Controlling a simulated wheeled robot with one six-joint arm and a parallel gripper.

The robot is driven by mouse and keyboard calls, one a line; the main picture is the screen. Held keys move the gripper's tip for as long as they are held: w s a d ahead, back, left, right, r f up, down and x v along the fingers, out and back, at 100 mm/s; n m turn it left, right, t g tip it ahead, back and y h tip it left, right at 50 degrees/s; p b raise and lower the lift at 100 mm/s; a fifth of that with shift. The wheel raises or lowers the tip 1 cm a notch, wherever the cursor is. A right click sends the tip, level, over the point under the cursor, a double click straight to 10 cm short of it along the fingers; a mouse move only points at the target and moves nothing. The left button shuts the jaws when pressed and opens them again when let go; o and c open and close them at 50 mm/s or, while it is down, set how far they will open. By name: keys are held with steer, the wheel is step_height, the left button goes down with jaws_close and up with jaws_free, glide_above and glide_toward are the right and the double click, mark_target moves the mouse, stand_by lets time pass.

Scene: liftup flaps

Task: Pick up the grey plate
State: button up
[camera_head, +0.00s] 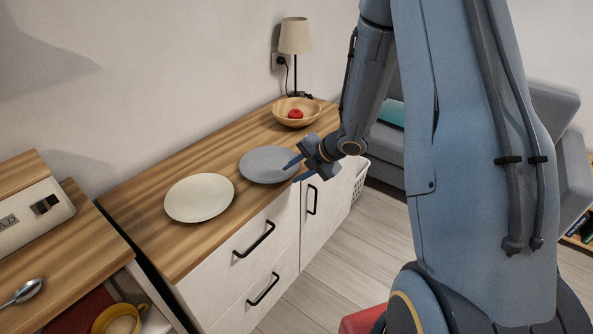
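The grey plate (264,165) lies flat on the wooden top of a white cabinet, in the middle of the picture. My gripper (292,171) is at the plate's right side, with its two blue fingers spread apart and pointing left. The fingertips overlap the plate's right rim in this view. I cannot tell whether they touch it or how high they are. Nothing shows held between the fingers.
A cream plate (199,198) lies left of the grey plate. A wooden bowl (297,111) with a red fruit (295,114) and a lamp (295,38) stand behind. The wooden top (150,208) is bare at the left. Drawer handles (254,240) stick out in front.

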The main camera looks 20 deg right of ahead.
jaws_close()
steer(key=shift+s, duration=0.15)
steer(key=shift+s+d, duration=0.55)
steer(key=shift+s, duration=0.25)
steer(key=shift+s+d, duration=0.5)
steer(key=shift+s, duration=0.3)
jaws_free()
steer(key=shift+v, duration=3.85)
